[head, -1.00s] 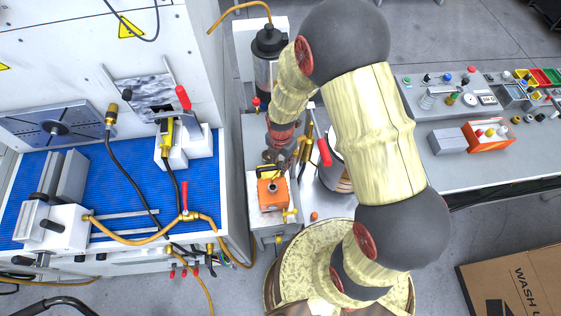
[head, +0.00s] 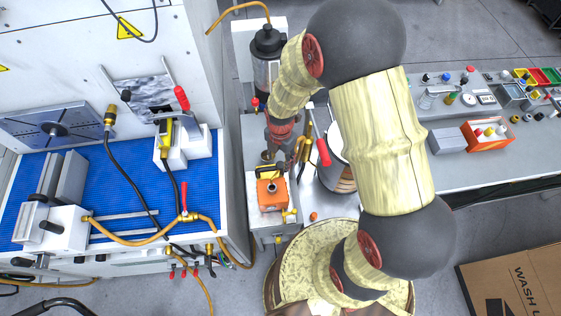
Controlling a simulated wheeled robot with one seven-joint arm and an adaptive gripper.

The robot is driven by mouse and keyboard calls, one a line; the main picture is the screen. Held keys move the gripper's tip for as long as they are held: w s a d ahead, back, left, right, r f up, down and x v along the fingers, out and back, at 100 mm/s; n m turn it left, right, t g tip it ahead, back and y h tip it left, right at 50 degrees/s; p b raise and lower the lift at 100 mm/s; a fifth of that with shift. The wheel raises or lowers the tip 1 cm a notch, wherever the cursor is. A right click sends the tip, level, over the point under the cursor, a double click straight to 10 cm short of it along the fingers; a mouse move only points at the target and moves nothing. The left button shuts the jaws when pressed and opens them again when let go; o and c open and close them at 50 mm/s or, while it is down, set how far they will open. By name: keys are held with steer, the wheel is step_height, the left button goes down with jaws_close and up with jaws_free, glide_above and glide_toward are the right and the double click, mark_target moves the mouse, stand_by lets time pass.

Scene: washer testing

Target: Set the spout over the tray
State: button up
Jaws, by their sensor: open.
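My gripper (head: 274,158) points down just behind the orange block (head: 270,194) on the narrow grey stand; its fingers are small and partly hidden by the wrist, and it looks empty. The block has a round metal fitting on top and a brass piece (head: 290,212) at its right front. A yellow curved tube (head: 238,7) rises from the black-topped canister (head: 267,42) and ends over the white cabinet's edge. I cannot tell which of these is the spout. A pale tray-like surface (head: 262,222) lies under the block; whether it is the tray is unclear.
A blue-matted washer bench (head: 130,185) with hoses and red-handled valves stands at the left. A grey worktable (head: 470,170) with small parts and an orange bin is at the right. A steel pot (head: 337,178) and a red-handled tool stand close right of my gripper.

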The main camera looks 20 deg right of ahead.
step_height(320, 180, up, 9)
stand_by(0.3)
stand_by(0.5)
steer(key=s+d+r+m+t+b, duration=0.1)
steer(key=s+r+m+b, duration=0.4)
steer(key=m, duration=0.7)
steer(key=s+d+r+m+t+b, duration=0.1)
steer(key=s+r+m+t+b, duration=0.3)
steer(key=s+r+m, duration=0.6)
steer(key=r+m+b, duration=0.1)
steer(key=m+b, duration=0.1)
steer(key=m, duration=0.1)
steer(key=shift+d+r+t, duration=0.2)
steer(key=shift+d+t, duration=0.05)
steer(key=shift+t, duration=0.05)
